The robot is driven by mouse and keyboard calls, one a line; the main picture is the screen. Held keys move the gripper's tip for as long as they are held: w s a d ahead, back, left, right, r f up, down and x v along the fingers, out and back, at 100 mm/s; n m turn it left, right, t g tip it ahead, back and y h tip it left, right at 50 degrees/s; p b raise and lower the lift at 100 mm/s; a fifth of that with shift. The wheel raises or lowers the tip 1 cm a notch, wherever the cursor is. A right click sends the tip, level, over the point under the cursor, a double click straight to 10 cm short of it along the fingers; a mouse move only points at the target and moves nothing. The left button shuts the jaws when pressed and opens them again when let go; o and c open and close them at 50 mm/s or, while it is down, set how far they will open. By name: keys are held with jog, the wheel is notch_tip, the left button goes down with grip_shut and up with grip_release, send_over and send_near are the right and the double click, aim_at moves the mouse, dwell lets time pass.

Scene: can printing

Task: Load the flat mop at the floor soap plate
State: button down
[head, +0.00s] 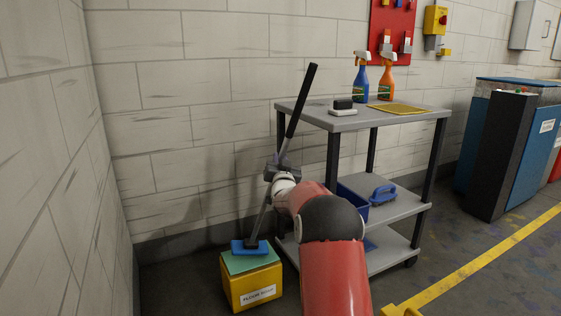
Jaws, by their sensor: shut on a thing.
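The flat mop (301,101) has a black grip, a grey pole and a blue head. My gripper (281,165) is shut on its pole about halfway down. The pole is tilted, with its top to the right. The mop's blue head (243,246) is at the green top of the floor soap plate (262,264), near its back left part. It looks in contact, but I cannot be sure. The plate sits on a yellow box with a "FLOOR SOAP" label (258,295). My red arm hides part of the floor and cart to the right.
A grey cart (341,121) stands right of the mop, with a blue spray bottle (361,82), an orange spray bottle (386,83), a brush and a yellow cloth on top. Walls are behind and left. Blue bins (535,130) stand far right.

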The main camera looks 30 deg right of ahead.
jog(key=shift+f+b, duration=0.95)
jog(key=shift+b, duration=0.3)
dwell(1.8)
jog(key=shift+f+b, duration=0.1)
jog(key=shift+b, duration=0.4)
dwell(1.9)
jog(key=shift+r+p, duration=1.05)
jog(key=shift+r, duration=2.55)
jog(key=shift+s, duration=0.1)
